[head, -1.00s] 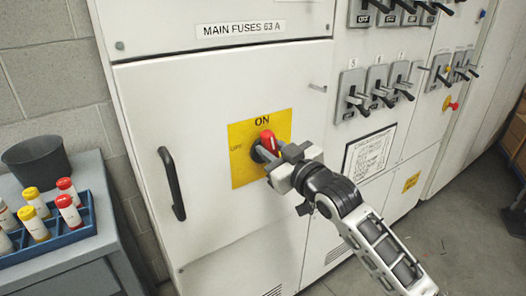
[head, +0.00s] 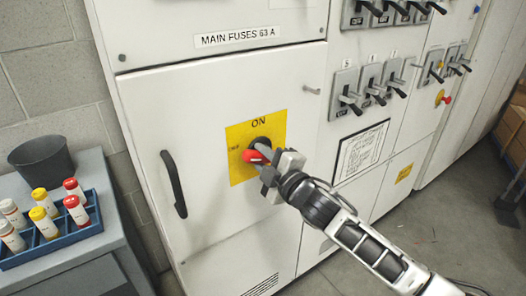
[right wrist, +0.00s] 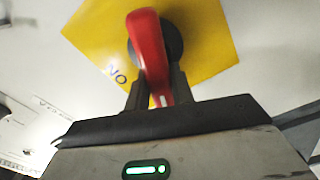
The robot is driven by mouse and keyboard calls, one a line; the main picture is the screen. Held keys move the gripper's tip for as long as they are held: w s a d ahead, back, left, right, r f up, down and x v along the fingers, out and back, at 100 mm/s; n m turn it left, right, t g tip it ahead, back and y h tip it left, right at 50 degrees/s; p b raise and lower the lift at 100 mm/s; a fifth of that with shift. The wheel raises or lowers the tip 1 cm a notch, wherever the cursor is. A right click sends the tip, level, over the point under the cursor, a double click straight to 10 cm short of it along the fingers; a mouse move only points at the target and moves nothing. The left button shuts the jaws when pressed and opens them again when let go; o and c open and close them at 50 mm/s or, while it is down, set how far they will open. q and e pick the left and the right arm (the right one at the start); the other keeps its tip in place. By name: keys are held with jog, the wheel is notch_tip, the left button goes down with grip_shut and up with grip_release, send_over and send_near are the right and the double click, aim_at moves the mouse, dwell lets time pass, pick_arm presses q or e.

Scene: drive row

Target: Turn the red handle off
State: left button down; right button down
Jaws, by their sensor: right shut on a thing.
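The red handle (head: 251,156) sits on a dark round hub on a yellow plate (head: 239,175) on the cabinet door. Its red end points left, toward the small OFF lettering at the plate's left edge; ON is printed at the top. My right gripper (head: 262,161) is shut on the handle, coming from the lower right. In the right wrist view the red handle (right wrist: 149,50) runs down between the two dark fingers, and the yellow plate (right wrist: 205,45) is behind it. My left gripper is not in view.
A black door pull (head: 174,184) is left of the plate. Several grey switches with levers (head: 347,102) are on the panels to the right. A grey bench with a blue rack (head: 50,245) of bottles and a dark bin (head: 42,163) stands at the left. Floor is free at the lower right.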

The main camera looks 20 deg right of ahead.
jog(key=shift+a+f+n+p, duration=0.1)
jog(key=shift+f+n+p, duration=0.1)
jog(key=shift+n, duration=0.9)
jog(key=shift+f+n+p, duration=0.1)
jog(key=shift+f+n, duration=0.1)
jog(key=shift+n, duration=0.9)
jog(key=c, duration=1.2)
grip_release()
jog(key=shift+f, duration=0.1)
jog(key=b+v, duration=0.2)
jog(key=v, duration=1.4)
jog(key=shift+b, duration=0.3)
